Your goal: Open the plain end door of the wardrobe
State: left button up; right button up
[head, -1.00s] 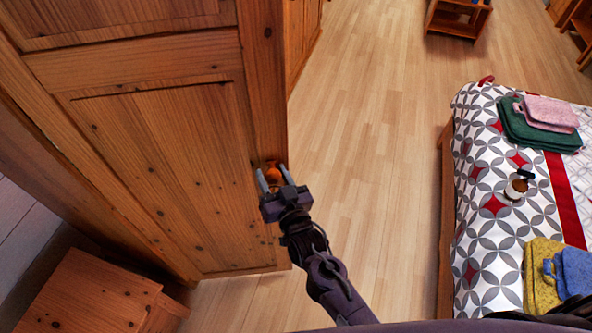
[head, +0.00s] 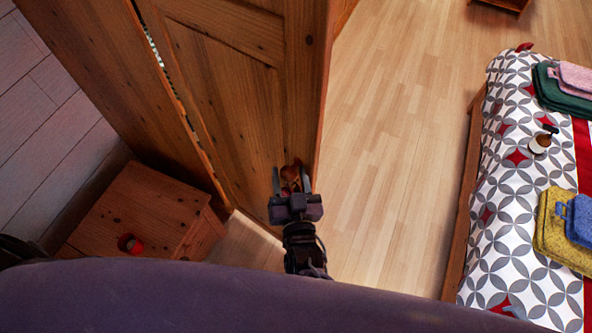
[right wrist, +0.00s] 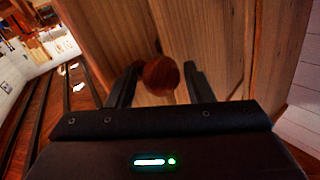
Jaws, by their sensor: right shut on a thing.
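The wardrobe's plain wooden end door (head: 232,95) stands in the upper left of the head view, seen at a steep slant. A narrow gap with pale specks runs along its left edge, beside the wardrobe's side panel (head: 110,75). A round red-brown wooden knob (head: 291,176) is near the door's right edge. My right gripper (head: 291,182) is shut on the knob, one finger on each side. In the right wrist view the knob (right wrist: 161,76) sits between the fingers, with the wood close behind. My left gripper is not in view.
A low wooden cabinet (head: 150,210) with a small red item (head: 133,246) stands left of the door. A bed (head: 515,200) with folded towels and a bottle (head: 542,139) is on the right. Bare wooden floor (head: 390,150) lies between bed and wardrobe.

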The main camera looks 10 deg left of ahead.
jog(key=shift+s+a+r+y, duration=0.15)
jog(key=shift+s+a+y, duration=0.2)
jog(key=shift+a, duration=0.3)
jog(key=o, duration=0.9)
jog(key=shift+o, duration=1.3)
jog(key=shift+a, duration=0.2)
